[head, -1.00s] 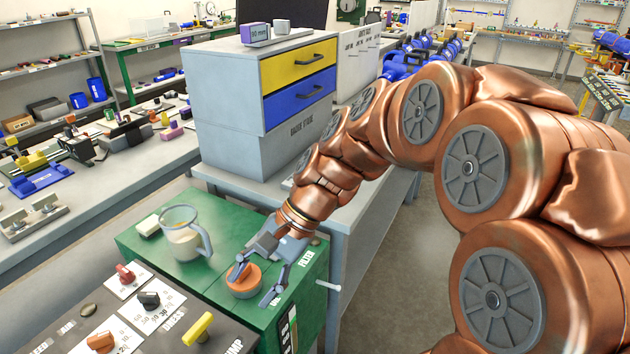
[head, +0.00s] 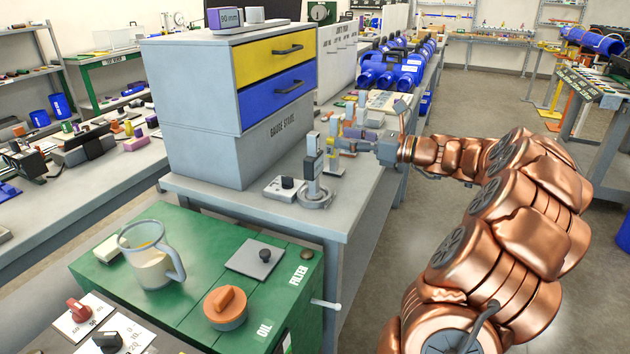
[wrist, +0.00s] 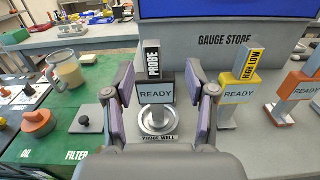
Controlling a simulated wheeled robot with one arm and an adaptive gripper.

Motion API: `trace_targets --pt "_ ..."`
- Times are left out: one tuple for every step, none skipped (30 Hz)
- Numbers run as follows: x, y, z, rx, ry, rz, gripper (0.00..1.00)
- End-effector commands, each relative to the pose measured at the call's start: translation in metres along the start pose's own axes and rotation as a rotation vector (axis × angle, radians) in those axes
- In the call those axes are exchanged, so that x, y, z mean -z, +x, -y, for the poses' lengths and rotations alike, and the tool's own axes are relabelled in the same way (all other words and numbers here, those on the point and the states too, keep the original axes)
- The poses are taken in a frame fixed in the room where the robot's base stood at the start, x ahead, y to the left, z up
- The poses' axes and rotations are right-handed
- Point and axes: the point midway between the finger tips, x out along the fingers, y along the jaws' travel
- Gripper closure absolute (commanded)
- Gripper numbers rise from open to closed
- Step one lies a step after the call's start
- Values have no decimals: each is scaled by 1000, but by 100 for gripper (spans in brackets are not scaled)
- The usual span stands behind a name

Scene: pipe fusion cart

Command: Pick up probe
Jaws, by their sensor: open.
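The probe (head: 313,162) stands upright on the grey bench beside the gauge store cabinet, its foot in a round metal probe well (head: 316,200). In the wrist view the probe (wrist: 153,62) has a dark top labelled PROBE and a block reading READY, above the ring of the probe well (wrist: 157,123). My gripper (head: 345,140) is open and appears just right of the probe in the head view. In the wrist view the two fingers of my gripper (wrist: 166,85) lie left and right of the probe, with visible gaps. Nothing is held.
A yellow high-low gauge (wrist: 238,88) and an orange gauge (wrist: 300,88) stand right of the probe. The gauge store cabinet (head: 205,140) rises behind. A jug (head: 150,265) and orange oil cap (head: 226,306) are on the green box.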

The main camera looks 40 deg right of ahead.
Motion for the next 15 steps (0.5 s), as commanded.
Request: trace_targets --pt "0 7 -2 -4 1 -1 44" --pt "0 12 -3 -6 1 -1 44" --pt "0 20 -6 -8 0 -4 44" --pt "1 25 -8 -10 -1 -6 44" --pt "1 30 -9 -11 -1 -9 44" --pt "2 36 -10 -11 -1 -11 44" --pt "2 39 -10 -11 -2 -12 44" --pt "2 41 -11 -11 -2 -13 44" --pt "3 44 -11 -11 -3 -13 44" --pt "4 46 -10 -10 -3 -12 44" --pt "5 49 -10 -10 -3 -11 44" --pt "6 53 -10 -10 -2 -12 44" --pt "7 56 -10 -9 -1 -11 44" --pt "9 60 -10 -10 -1 -11 44" --pt "10 64 -9 -9 -1 -10 44"
